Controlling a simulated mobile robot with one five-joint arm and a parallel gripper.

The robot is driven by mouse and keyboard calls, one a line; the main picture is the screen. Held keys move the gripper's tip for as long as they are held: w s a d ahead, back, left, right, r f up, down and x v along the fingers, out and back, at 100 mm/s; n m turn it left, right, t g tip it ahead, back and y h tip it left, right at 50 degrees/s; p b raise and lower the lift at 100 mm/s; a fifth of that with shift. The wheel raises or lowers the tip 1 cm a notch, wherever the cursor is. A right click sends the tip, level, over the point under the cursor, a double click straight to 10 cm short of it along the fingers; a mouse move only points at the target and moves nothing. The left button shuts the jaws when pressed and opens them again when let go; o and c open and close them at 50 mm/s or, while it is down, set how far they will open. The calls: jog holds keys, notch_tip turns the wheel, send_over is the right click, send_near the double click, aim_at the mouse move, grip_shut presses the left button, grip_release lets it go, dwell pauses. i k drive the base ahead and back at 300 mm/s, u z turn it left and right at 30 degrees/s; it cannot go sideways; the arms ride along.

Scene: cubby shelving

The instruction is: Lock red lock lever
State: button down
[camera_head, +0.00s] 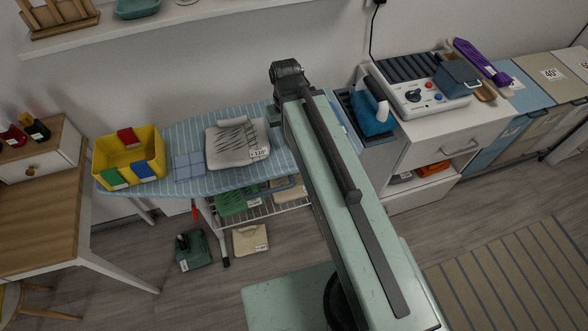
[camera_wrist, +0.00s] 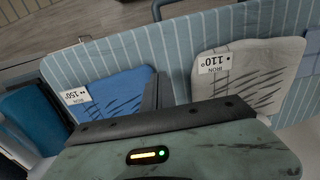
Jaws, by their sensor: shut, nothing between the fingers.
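A small red lever (camera_head: 194,210) hangs under the front edge of the striped ironing board (camera_head: 190,135), beside the board's leg frame, in the head view. It is too small there to tell its position, and I cannot make it out in the wrist view. My gripper (camera_wrist: 157,85) is shut and empty in the wrist view. It is over the board, between a blue cloth (camera_wrist: 118,92) and a pale cloth (camera_wrist: 262,75). In the head view my arm hides the gripper's fingers and part of the board. The red lever is to the lower left of my arm's end.
A yellow bin (camera_head: 130,158) stands on the board's left end, beside the wooden table (camera_head: 40,215). A blue iron (camera_head: 372,112) and a control panel unit (camera_head: 425,95) are at the right. A green item (camera_head: 193,250) and a cream one (camera_head: 250,240) lie on the floor below.

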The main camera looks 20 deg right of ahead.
aim_at(195, 212)
jog(key=u, duration=0.3)
jog(key=k, duration=0.4)
jog(key=u, duration=0.7)
